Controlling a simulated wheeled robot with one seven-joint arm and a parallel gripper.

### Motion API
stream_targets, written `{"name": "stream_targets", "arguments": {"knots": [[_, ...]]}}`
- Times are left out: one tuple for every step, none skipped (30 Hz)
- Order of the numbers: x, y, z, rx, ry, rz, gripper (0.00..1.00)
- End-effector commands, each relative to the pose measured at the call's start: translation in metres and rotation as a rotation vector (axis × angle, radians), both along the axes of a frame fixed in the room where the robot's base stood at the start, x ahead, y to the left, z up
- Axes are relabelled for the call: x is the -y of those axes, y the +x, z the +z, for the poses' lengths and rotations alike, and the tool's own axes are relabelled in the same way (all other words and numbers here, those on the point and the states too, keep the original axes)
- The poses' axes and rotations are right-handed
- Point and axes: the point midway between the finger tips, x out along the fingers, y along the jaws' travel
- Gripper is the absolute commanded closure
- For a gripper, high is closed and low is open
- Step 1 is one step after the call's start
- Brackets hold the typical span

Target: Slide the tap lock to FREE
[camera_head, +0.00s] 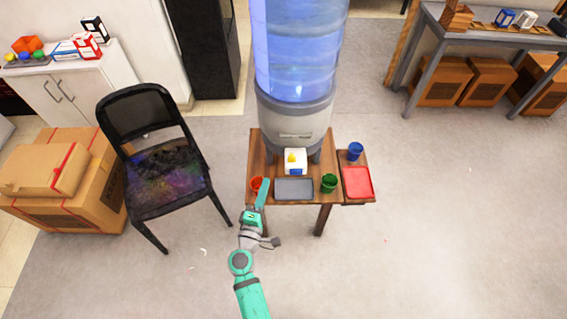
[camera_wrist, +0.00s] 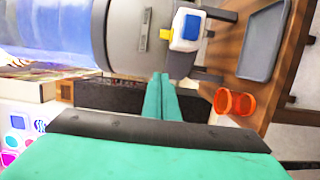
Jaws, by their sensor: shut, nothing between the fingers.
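The water dispenser (camera_head: 296,118) stands on a small wooden table and carries a big blue bottle (camera_head: 298,50). Its white tap block (camera_head: 301,166) sticks out at the front, with a yellow piece (camera_head: 291,157) on it. In the wrist view the tap block (camera_wrist: 178,44) shows a blue face (camera_wrist: 191,27) and the yellow piece (camera_wrist: 164,34) at its side. No lock lettering is readable. My gripper (camera_head: 266,182) is left of and nearer than the tap, beside the orange cup. In the wrist view its fingers (camera_wrist: 162,76) are together, empty, and apart from the tap.
The orange cup (camera_head: 257,184), grey tray (camera_head: 294,189) and green cup (camera_head: 328,183) line the table's front edge. A blue cup (camera_head: 355,151) and red tray (camera_head: 357,182) sit on the right side shelf. A black chair (camera_head: 165,175) stands left. Floor at right is clear.

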Motion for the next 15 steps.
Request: {"name": "stream_targets", "arguments": {"knots": [[0.000, 0.000, 0.000, 0.000, 0.000, 0.000, 1.00], [0.000, 0.000, 0.000, -0.001, 0.001, 0.000, 1.00], [0.000, 0.000, 0.000, -0.001, 0.001, 0.000, 1.00], [0.000, 0.000, 0.000, -0.001, 0.001, 0.000, 1.00], [0.000, 0.000, 0.000, -0.001, 0.001, 0.000, 1.00], [0.001, 0.001, 0.000, -0.001, 0.001, 0.000, 1.00], [0.001, 0.002, 0.000, 0.000, 0.002, 0.000, 1.00], [0.001, 0.004, 0.000, 0.000, 0.002, 0.000, 1.00], [0.002, 0.007, 0.000, 0.000, 0.002, 0.000, 1.00], [0.003, 0.010, 0.000, 0.000, 0.002, 0.000, 1.00], [0.004, 0.013, 0.000, 0.000, 0.002, 0.000, 1.00], [0.005, 0.019, 0.000, 0.000, 0.002, 0.000, 1.00], [0.006, 0.023, 0.000, 0.000, 0.001, -0.001, 1.00], [0.008, 0.028, 0.001, 0.000, 0.001, -0.001, 1.00], [0.009, 0.036, 0.000, 0.000, 0.002, 0.000, 1.00]]}}
